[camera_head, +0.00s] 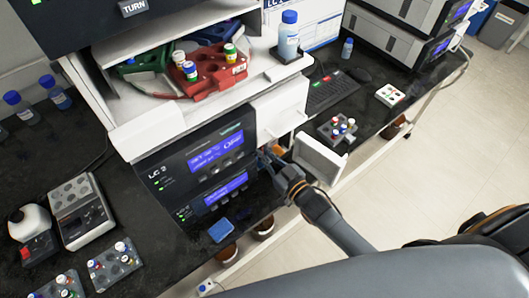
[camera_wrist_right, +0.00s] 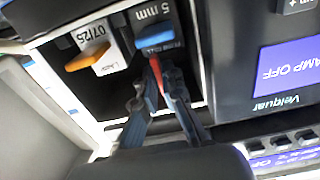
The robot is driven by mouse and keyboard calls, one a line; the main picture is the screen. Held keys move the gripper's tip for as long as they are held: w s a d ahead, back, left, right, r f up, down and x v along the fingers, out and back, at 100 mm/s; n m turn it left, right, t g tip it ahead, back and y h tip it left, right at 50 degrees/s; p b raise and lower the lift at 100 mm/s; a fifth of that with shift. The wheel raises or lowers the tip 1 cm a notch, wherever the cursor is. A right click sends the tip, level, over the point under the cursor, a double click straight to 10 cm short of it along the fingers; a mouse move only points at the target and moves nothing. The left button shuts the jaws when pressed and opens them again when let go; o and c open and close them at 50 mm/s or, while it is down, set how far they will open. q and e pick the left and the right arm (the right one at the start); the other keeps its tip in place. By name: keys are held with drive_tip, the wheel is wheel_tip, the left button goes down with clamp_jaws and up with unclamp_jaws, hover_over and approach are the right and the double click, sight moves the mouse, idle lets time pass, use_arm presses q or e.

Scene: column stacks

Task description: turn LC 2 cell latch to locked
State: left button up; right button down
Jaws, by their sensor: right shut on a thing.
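In the wrist view the bay holds a flow cell with a blue handle (camera_wrist_right: 157,38), marked 5 mm. A small red lever (camera_wrist_right: 157,72), apparently the cell latch, sits just below the handle. My right gripper (camera_wrist_right: 165,85) is at the bay with its fingers closed around the red lever. In the head view my right gripper (camera_head: 277,160) reaches the bay, hiding the latch. My left gripper is out of view.
A lamp unit with an orange handle (camera_wrist_right: 92,58) sits beside the cell. The open white door (camera_head: 318,158) stands close to my right gripper. A vial rack (camera_head: 337,130) is behind it.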

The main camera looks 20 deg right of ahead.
idle(0.4)
drive_tip(key=c, duration=1.5)
unclamp_jaws()
drive_tip(key=shift+o, duration=0.2)
drive_tip(key=shift+s, duration=0.15)
drive_tip(key=v, duration=1.2)
